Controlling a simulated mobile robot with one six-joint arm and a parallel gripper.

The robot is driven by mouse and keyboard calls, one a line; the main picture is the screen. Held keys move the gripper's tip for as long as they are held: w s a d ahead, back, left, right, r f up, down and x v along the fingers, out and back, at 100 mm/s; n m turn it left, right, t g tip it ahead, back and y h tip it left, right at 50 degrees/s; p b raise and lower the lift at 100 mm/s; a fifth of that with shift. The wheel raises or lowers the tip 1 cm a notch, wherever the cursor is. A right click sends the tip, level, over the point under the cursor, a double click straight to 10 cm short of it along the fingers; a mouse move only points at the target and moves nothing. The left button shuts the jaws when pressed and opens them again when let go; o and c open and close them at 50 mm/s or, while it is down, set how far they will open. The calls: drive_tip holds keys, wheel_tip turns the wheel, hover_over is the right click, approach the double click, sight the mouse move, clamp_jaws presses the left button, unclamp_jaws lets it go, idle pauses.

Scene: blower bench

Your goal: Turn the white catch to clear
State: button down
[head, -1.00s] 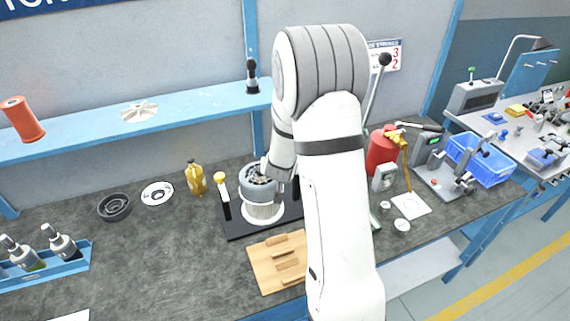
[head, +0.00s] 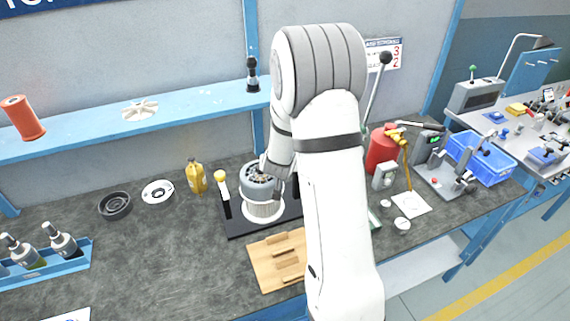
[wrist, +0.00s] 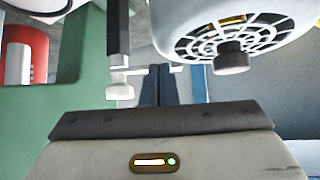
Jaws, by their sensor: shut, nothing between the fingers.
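The blower (head: 262,187), a grey drum with a dark grille on a white ribbed base, stands on a black board on the bench. In the wrist view its round housing with a slotted grille (wrist: 268,33) fills the upper right. A small white piece (wrist: 120,88), which looks like the catch, sits at the end of a dark post left of my fingers. A thin white bar runs from near it toward the blower, by my fingertips. My gripper (wrist: 164,72) is shut and empty, just right of the white piece; contact cannot be told. In the head view my arm hides the gripper and the catch.
A wooden block (head: 277,262) lies in front. A red canister (head: 381,151) and a blue crate (head: 480,158) are to the right.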

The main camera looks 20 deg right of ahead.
drive_tip(key=shift+w, duration=0.85)
drive_tip(key=shift+w+d, duration=0.2)
drive_tip(key=shift+w, duration=0.65)
drive_tip(key=shift+w+d, duration=0.8)
drive_tip(key=shift+w, duration=0.35)
drive_tip(key=shift+w+d, duration=0.15)
drive_tip(key=shift+b, duration=0.3)
